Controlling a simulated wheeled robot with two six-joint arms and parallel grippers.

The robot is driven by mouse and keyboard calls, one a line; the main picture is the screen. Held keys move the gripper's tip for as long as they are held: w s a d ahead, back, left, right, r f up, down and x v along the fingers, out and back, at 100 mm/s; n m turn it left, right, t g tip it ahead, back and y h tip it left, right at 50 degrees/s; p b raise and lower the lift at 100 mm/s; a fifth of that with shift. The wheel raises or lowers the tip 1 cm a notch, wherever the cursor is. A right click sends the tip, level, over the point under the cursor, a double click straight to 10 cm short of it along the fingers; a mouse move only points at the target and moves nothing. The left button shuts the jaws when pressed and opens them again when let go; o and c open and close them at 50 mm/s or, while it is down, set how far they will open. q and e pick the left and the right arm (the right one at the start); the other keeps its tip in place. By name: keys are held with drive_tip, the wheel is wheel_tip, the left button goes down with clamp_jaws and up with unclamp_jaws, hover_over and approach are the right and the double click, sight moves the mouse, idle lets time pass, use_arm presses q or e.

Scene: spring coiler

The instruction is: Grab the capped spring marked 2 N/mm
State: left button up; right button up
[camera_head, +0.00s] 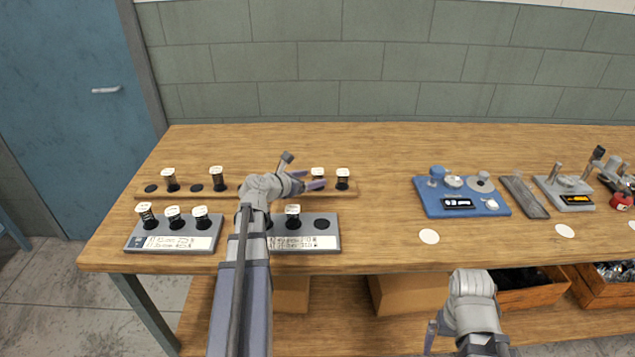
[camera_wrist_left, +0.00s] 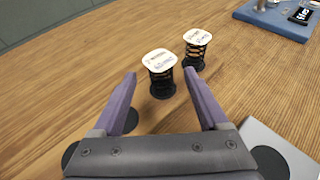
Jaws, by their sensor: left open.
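Several capped springs, dark coils with white marked caps, stand on the table; the cap writing is too small to read, so I cannot tell which is 2 N/mm. Two stand at the right end of the wooden rack (camera_head: 228,192): a nearer one (camera_wrist_left: 161,80) and a farther one (camera_wrist_left: 196,50), also seen in the head view (camera_head: 342,179). My left gripper (camera_head: 308,180) is open and empty over the rack. In the left wrist view, its fingers (camera_wrist_left: 160,76) point toward the nearer spring, on either side of it in the picture. My right gripper (camera_head: 433,332) is low at the front, mostly hidden.
Other springs stand on the rack's left part and in two grey labelled trays, left (camera_head: 172,249) and right (camera_head: 332,243); my left arm covers part of the right tray. A blue device (camera_head: 432,205) and grey tools stand to the right. Bare table lies behind the rack.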

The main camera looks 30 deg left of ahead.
sight(314, 178)
use_arm(q)
drive_tip(key=b+x, duration=0.1)
drive_tip(key=x, duration=0.2)
drive_tip(key=shift+w+d+f, duration=0.1)
drive_tip(key=shift+w+f, duration=0.15)
drive_tip(key=shift+w, duration=0.1)
drive_tip(key=shift+s, duration=0.1)
drive_tip(key=shift+c, duration=0.4)
clamp_jaws()
